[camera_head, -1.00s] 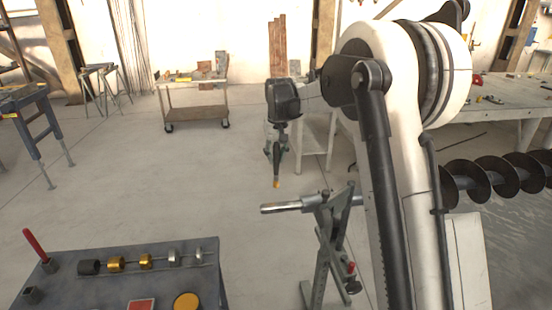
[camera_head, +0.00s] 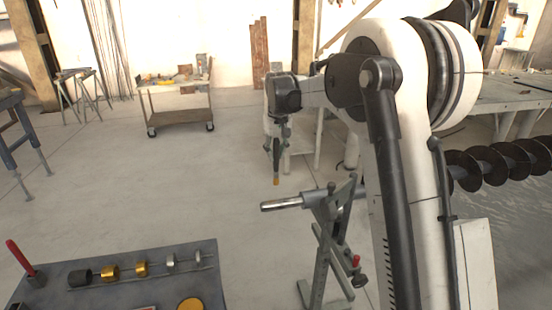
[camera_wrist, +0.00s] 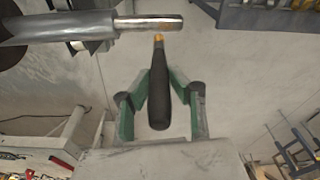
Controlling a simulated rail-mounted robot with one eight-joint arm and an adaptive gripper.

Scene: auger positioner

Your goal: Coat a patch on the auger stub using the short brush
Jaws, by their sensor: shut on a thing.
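The auger stub (camera_head: 283,204) is a grey, shiny-tipped shaft that juts left from a grey stand. It also crosses the upper left of the wrist view (camera_wrist: 147,23). My gripper (camera_head: 276,150) is above the stub in the head view. It is shut on the short brush, whose dark handle (camera_wrist: 160,95) sits between the green-grey fingers in the wrist view. The brush's orange tip (camera_wrist: 159,37) shows just beside the stub's bright end. In the head view the tip (camera_head: 276,182) hangs a little above the stub. I cannot tell whether they touch.
The grey stand (camera_head: 328,240) with a red knob holds the shaft. A dark table (camera_head: 145,272) at lower left carries several collars and a red-handled tool (camera_head: 20,258). A cart (camera_head: 178,105) stands behind. Dark auger flights (camera_head: 500,160) lie at right. The floor between is clear.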

